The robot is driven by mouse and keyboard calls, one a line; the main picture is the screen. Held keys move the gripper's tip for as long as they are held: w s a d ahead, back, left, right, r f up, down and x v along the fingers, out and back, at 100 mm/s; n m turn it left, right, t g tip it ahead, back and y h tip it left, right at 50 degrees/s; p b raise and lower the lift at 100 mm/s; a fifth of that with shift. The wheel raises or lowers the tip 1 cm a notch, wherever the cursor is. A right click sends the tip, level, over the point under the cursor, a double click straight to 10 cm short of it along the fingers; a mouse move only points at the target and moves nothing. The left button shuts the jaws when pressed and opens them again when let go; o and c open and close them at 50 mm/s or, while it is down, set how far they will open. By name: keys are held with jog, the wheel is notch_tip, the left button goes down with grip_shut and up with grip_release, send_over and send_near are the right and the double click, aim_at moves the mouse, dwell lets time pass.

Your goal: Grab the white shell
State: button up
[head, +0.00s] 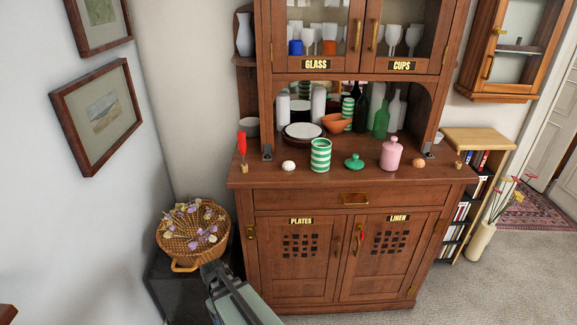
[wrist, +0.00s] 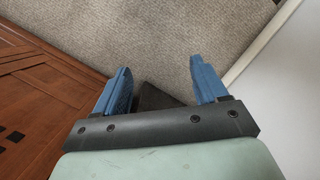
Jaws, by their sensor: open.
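A small white rounded object, which looks like the white shell (head: 289,166), sits on the left part of the sideboard's wooden counter (head: 260,178), left of a green-and-white striped jar (head: 320,155). My gripper (head: 213,268) is low in front of the sideboard's left side, by the basket, well below the counter and apart from the shell. In the wrist view, its two blue fingers (wrist: 160,78) are spread with nothing held between them. The shell is not in the wrist view.
A green lid (head: 354,161), a pink jar (head: 391,153) and a brown shell-like object (head: 418,163) also stand on the counter. A red feather-like item (head: 242,145) stands at its left end. A wicker basket of flowers (head: 193,233) is beside my gripper. Carpet (wrist: 160,35) lies below.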

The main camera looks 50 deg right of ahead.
jog(key=w+d+r+t, duration=0.1)
jog(key=w+d+r, duration=0.35)
jog(key=r, duration=0.25)
jog(key=w+d+r+t, duration=0.1)
jog(key=w+d+r, duration=0.2)
jog(key=d+r, duration=0.3)
notch_tip(320, 180, up, 37)
jog(key=m+t+h, duration=0.2)
jog(key=m+t, duration=0.2)
jog(key=t, duration=0.1)
send_over(289, 162)
jog(key=s+a, duration=0.2)
jog(key=s, duration=0.3)
jog(key=shift+d+x, duration=0.1)
jog(key=shift+x, duration=3.3)
jog(key=shift+d+x, duration=0.15)
jog(key=shift+x, duration=3.25)
jog(key=shift+w+r, duration=0.1)
jog(key=shift+w, duration=0.05)
jog(key=shift+c, duration=0.4)
jog(key=c, duration=1.1)
